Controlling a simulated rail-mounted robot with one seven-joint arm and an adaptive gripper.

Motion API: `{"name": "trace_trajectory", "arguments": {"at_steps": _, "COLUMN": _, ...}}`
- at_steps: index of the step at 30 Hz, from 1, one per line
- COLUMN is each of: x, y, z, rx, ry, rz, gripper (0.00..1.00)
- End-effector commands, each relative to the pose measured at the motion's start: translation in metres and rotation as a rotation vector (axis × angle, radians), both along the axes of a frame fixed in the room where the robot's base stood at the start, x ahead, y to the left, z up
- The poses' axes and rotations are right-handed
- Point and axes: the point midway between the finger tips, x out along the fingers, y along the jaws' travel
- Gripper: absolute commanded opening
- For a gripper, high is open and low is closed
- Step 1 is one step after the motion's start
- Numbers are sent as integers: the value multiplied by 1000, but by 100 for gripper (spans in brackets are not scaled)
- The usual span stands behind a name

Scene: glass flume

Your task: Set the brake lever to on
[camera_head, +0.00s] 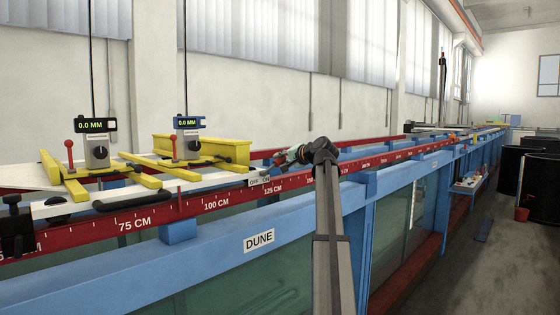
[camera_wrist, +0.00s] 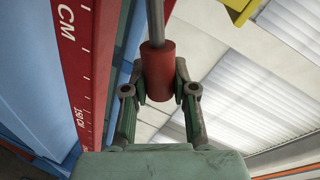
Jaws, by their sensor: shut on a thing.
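The brake lever shows in the wrist view as a red cylindrical grip (camera_wrist: 158,68) on a grey rod (camera_wrist: 155,22). My gripper (camera_wrist: 160,88) is shut on the red grip, with one finger on each side of it. In the head view my gripper (camera_head: 283,158) is at the right end of the white carriage beam, just above a small OFF/ON label (camera_head: 260,182). The lever is small and largely hidden by my gripper there, so I cannot tell which marking it points to.
Two gauges reading 0.0 MM (camera_head: 96,125) stand on yellow frames (camera_head: 125,179), each with a small red-knobbed lever (camera_head: 69,145). The red scale rail (camera_head: 150,213) runs along the blue flume (camera_head: 200,270) labelled DUNE. Black bins (camera_head: 540,185) stand at right beside open floor.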

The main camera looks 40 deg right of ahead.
Motion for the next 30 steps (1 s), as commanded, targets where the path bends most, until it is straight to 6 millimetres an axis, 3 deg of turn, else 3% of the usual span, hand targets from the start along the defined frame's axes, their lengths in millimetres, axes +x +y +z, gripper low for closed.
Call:
{"name": "trace_trajectory", "arguments": {"at_steps": 1, "x": 0, "y": 0, "z": -1, "rx": 4, "ry": 0, "rz": 0, "gripper": 37}}
{"name": "trace_trajectory", "arguments": {"at_steps": 3, "x": 0, "y": 0, "z": -1, "rx": 3, "ry": 1, "rz": 0, "gripper": 53}}
{"name": "trace_trajectory", "arguments": {"at_steps": 16, "x": -8, "y": 0, "z": 1, "rx": 0, "ry": 1, "rz": -1, "gripper": 53}}
{"name": "trace_trajectory", "arguments": {"at_steps": 30, "x": -87, "y": 5, "z": 19, "rx": 0, "ry": 1, "rz": -2, "gripper": 53}}
